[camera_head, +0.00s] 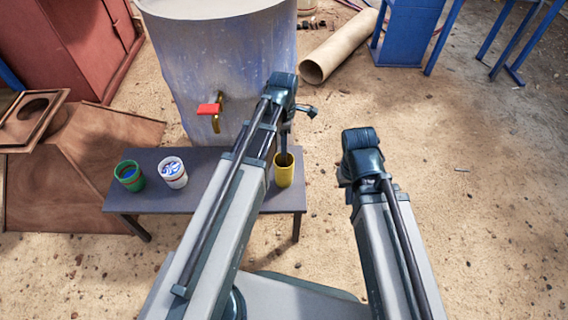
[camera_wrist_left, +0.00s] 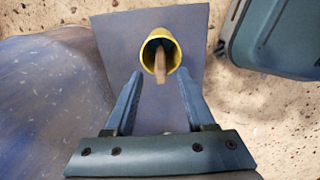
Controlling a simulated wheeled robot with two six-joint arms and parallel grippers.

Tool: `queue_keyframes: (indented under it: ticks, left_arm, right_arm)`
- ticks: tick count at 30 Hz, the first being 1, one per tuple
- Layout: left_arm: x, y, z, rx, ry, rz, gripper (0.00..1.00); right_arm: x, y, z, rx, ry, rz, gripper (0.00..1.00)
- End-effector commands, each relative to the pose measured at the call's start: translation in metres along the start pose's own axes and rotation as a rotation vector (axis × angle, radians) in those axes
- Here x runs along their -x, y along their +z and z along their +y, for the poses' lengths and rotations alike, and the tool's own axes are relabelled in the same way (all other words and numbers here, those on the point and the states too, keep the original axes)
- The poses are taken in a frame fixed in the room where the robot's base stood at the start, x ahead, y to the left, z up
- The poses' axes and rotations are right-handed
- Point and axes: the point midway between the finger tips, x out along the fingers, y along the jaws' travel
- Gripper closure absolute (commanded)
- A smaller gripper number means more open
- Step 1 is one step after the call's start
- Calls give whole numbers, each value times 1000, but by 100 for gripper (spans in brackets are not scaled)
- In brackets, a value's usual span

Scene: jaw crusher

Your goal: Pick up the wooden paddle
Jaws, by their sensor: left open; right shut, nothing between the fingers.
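The wooden paddle (camera_wrist_left: 161,60) stands in a yellow cup (camera_wrist_left: 150,40), with its upper end pointing up toward the left wrist camera. The yellow cup also shows in the head view (camera_head: 284,176), near the right end of a dark bench. My left gripper (camera_wrist_left: 146,76) is open and empty above the bench. In the left wrist view its two fingertips lie on either side of the line to the cup, with the paddle between and beyond them. In the head view my left gripper (camera_head: 290,125) hangs over the cup. My right gripper (camera_head: 347,180) is shut and empty, right of the bench.
The bench (camera_head: 225,195) also holds a green cup (camera_head: 129,176) and a white cup (camera_head: 172,172) at left. A large metal tank (camera_head: 215,75) with a red-handled tap (camera_head: 210,109) stands close behind. Sandy ground at right is mostly clear.

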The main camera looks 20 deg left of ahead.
Motion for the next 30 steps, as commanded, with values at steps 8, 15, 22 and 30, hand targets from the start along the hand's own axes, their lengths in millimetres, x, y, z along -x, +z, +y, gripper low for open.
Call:
queue_keyframes:
  ticks: [8, 15, 22, 30]
  left_arm:
    - [-39, 1, -2, 0, 0, 0, 45]
    - [-41, 1, -2, 0, 0, 0, 45]
    - [-41, 1, -1, 0, 0, 0, 70]
    - [-41, 1, -2, 0, 0, 0, 100]
  right_arm:
    - [-39, -2, -3, 2, 6, 0, 100]
    - [-41, -2, -3, 3, 7, 1, 100]
    - [-41, -2, -3, 2, 7, 1, 100]
    - [-41, -2, -3, 2, 7, 0, 100]
